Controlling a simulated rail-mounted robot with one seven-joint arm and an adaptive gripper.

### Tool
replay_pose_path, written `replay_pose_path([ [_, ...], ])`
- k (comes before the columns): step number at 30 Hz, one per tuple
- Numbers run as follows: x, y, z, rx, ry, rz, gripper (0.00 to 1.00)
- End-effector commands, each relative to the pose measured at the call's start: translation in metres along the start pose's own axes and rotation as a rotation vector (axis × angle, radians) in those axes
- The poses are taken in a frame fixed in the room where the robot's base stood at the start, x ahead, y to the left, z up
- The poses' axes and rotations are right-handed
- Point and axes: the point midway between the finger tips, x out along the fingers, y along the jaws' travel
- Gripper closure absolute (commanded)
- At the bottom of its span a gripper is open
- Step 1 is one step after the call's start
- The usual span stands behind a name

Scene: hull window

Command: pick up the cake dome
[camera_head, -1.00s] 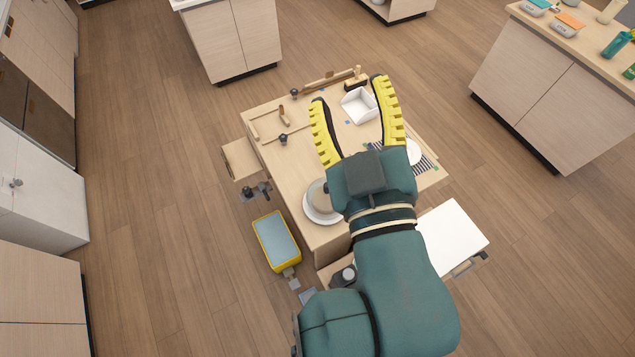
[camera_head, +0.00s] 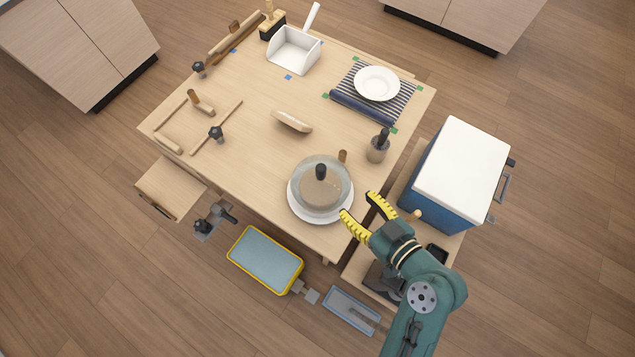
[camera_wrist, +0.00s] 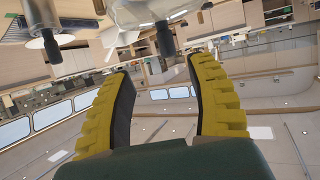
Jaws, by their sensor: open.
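The cake dome (camera_head: 337,172) is a clear cover with a dark knob on top. It stands over a brown round cake (camera_head: 318,195) on a white plate (camera_head: 293,206), near the front corner of the wooden table. My gripper (camera_head: 357,207) is open and empty, just right of and in front of the dome, with its yellow fingers pointing up and left. In the wrist view my gripper (camera_wrist: 160,92) shows its two yellow fingers spread with nothing between them.
A dark-handled holder (camera_head: 377,150) stands right of the dome. A white-lidded blue cooler (camera_head: 440,190) is at the right. A striped mat (camera_head: 350,104) bears a plate (camera_head: 377,83). A wooden brush (camera_head: 292,122) lies mid-table. A yellow-rimmed tray (camera_head: 265,260) is below the front edge.

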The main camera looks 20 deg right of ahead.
Motion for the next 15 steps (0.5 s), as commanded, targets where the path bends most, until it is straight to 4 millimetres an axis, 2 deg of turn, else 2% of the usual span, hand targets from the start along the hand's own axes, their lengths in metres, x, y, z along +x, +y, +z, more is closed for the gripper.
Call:
replay_pose_path([
  [3,0.031,-0.003,0.0,-0.003,-0.002,-0.009,0.43],
  [9,0.077,-0.003,-0.001,-0.003,-0.001,-0.007,0.43],
  [15,0.099,-0.003,0.0,-0.002,-0.002,-0.004,0.43],
])
